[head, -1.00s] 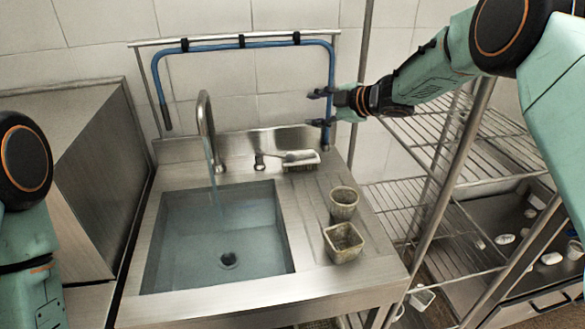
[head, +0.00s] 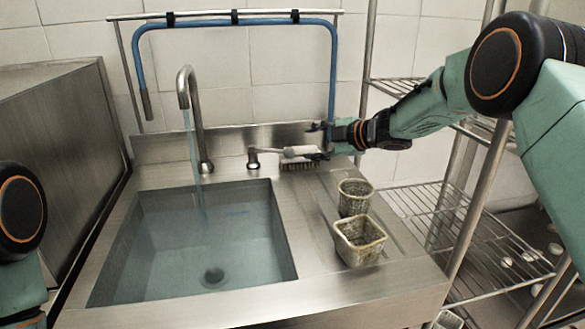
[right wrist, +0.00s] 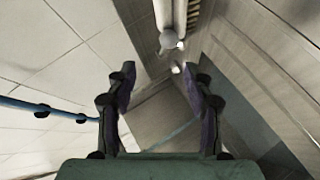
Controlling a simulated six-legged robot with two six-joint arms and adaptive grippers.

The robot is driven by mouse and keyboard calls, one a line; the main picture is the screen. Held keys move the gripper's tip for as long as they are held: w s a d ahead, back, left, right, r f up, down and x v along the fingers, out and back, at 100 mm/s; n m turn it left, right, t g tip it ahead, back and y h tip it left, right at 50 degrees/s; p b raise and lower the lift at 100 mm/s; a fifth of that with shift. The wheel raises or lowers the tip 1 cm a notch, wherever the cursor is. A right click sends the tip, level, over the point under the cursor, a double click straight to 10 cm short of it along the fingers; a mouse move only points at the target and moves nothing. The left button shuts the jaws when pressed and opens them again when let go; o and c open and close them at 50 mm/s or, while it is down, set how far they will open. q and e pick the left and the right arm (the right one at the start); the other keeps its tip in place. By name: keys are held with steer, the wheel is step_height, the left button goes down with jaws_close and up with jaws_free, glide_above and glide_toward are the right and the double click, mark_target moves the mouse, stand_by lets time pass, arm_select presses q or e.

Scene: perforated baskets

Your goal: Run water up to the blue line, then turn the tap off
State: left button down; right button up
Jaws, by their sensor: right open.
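A thin stream of water runs from the curved tap (head: 196,120) into the steel sink (head: 120,240). Clear bluish water (head: 165,245) stands in the basin, with the drain seen through it. A faint blue line (head: 237,212) shows on the basin's back wall; its exact relation to the water surface is hard to tell. The tap lever (head: 254,159) stands right of the spout. My right gripper (head: 318,140) is open and empty, above the brush and to the right of the lever. Its spread fingers show in the right wrist view (right wrist: 162,80). My left gripper is out of view.
A brush (head: 300,156) lies behind the drainboard beside the lever, close to my right fingers. Two perforated baskets, a round one (head: 355,197) and a square one (head: 360,241), stand on the drainboard. A blue hose (head: 240,22) hangs behind, and a wire rack (head: 470,225) stands right.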

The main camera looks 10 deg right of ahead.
mark_target(292, 152)
steer(key=shift+w+a+f+b, duration=0.1)
steer(key=shift+w+f+b, duration=0.15)
steer(key=shift+f, duration=0.35)
steer(key=shift+w+a+f+b, duration=0.1)
steer(key=shift+f+b, duration=0.25)
steer(key=shift+f, duration=0.25)
steer(key=shift+x, duration=0.85)
steer(key=b+x, duration=0.1)
steer(key=x, duration=0.3)
steer(key=shift+w+a+f, duration=0.15)
steer(key=shift+w+a, duration=0.15)
steer(key=shift+w, duration=0.15)
steer(key=shift+w+a+f, duration=0.15)
steer(key=shift+w+f, duration=0.05)
steer(key=shift+w, duration=0.05)
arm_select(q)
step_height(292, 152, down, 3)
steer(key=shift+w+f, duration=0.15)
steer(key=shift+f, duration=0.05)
